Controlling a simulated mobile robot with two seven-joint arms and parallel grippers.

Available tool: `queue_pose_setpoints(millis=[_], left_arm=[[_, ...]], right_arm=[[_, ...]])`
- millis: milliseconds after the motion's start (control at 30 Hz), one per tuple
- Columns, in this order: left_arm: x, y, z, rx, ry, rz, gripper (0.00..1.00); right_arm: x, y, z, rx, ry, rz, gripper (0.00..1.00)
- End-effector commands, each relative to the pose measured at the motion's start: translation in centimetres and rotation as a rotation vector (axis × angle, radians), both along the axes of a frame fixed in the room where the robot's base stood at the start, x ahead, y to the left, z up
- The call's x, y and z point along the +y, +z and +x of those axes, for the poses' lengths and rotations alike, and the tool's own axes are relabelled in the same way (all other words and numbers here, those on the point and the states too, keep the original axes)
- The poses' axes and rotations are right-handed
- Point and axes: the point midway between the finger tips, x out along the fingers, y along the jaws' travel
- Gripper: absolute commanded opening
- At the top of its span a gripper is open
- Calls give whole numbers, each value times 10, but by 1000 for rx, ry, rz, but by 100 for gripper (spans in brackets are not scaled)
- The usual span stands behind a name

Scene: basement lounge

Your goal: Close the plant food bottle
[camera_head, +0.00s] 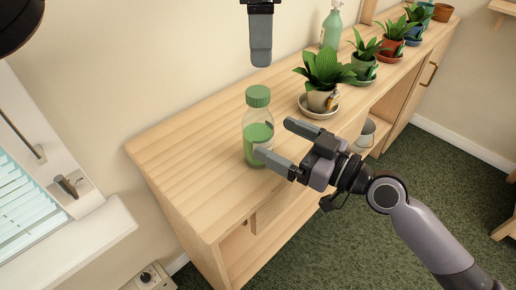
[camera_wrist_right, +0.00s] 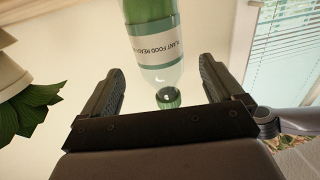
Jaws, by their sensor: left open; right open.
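The plant food bottle (camera_head: 257,140) stands upright on the wooden cabinet top. It is clear, with green liquid, and a green cap (camera_head: 258,96) sits on its mouth; I cannot tell how tight it is. In the right wrist view the bottle (camera_wrist_right: 158,45) appears upside down, its label reading "PLANT FOOD", with the cap (camera_wrist_right: 169,98) low between the fingers. My right gripper (camera_head: 272,138) is open, its fingers pointing at the bottle from the right; one fingertip overlaps the bottle's lower side, contact unclear. My left gripper (camera_head: 260,62) hangs above and behind the bottle, open, seen edge-on.
A potted plant on a saucer (camera_head: 319,107) stands just right of the bottle. Several more potted plants and a pale green pump bottle (camera_head: 332,28) line the cabinet top (camera_head: 190,150) farther back. Its left end is clear. A metal bucket (camera_head: 365,133) is on the shelf below.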

Motion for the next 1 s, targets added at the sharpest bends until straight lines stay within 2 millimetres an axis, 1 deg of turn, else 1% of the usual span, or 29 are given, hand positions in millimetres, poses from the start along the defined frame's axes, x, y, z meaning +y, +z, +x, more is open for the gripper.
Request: queue_pose_setpoints(millis=[33, 100, 567, 667, 767, 1000], left_arm=[[2, -7, 0, -9, 3, 9, 68], [4, -8, 1, -14, 5, 16, 68], [4, -6, 1, -16, 6, 19, 68], [4, -6, 1, -15, 6, 19, 68], [4, -6, 1, -15, 6, 19, 68], [4, -6, 1, -15, 6, 18, 68]], right_arm=[[0, -10, 0, -2, 2, 0, 94], [0, -12, 0, -4, 4, 0, 94], [2, -11, 1, -3, 4, 1, 94], [6, -10, 4, -4, 4, 2, 94], [15, -10, 11, -4, 3, 4, 94], [41, -10, 28, -4, 5, 4, 94]])
